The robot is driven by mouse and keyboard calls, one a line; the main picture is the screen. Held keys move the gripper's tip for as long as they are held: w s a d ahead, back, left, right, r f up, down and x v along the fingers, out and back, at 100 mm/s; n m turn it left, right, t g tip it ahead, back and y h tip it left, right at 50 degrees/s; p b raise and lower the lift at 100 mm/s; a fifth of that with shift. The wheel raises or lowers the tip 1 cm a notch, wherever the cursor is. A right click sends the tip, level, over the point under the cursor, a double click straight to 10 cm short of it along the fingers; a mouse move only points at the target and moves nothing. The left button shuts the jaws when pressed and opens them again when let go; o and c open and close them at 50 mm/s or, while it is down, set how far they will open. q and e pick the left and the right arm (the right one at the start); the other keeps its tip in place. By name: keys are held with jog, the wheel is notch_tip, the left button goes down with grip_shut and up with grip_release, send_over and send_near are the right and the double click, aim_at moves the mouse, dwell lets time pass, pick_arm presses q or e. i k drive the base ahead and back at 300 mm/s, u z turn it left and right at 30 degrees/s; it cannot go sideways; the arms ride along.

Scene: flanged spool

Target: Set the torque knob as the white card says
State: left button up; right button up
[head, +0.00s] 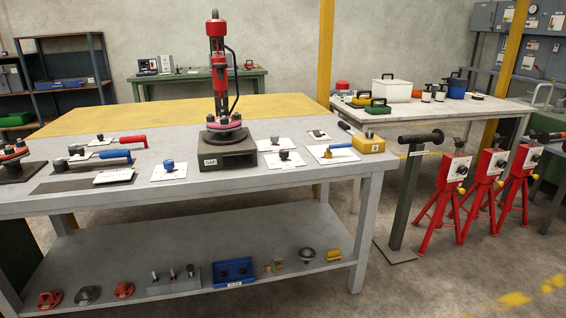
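The grey workbench (240,178) carries several white plates with knobs. A blue knob (168,164) is on a white plate left of the flanged spool (224,133). A dark knob (284,156) is on a plate right of the spool, and another dark knob (275,140) sits behind it. I cannot tell which one is the torque knob. A white card-like piece (114,177) lies at the front left of the bench; its writing is too small to read. Neither of my grippers is in view.
A tall red tool (217,70) rises over the spool on its dark base (224,155). Blue-handled (115,155) and red-handled (133,141) tools lie left. A grey post (410,190) with a black handle and red tripod stands (447,185) are right of the bench.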

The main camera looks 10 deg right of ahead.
aim_at(284, 153)
jog(key=k, duration=0.65)
jog(key=u, duration=0.9)
jog(key=i, duration=0.7)
jog(key=u, duration=0.75)
jog(key=i, duration=0.9)
jog(key=z, duration=0.9)
jog(key=i, duration=0.6)
jog(key=z, duration=2.05)
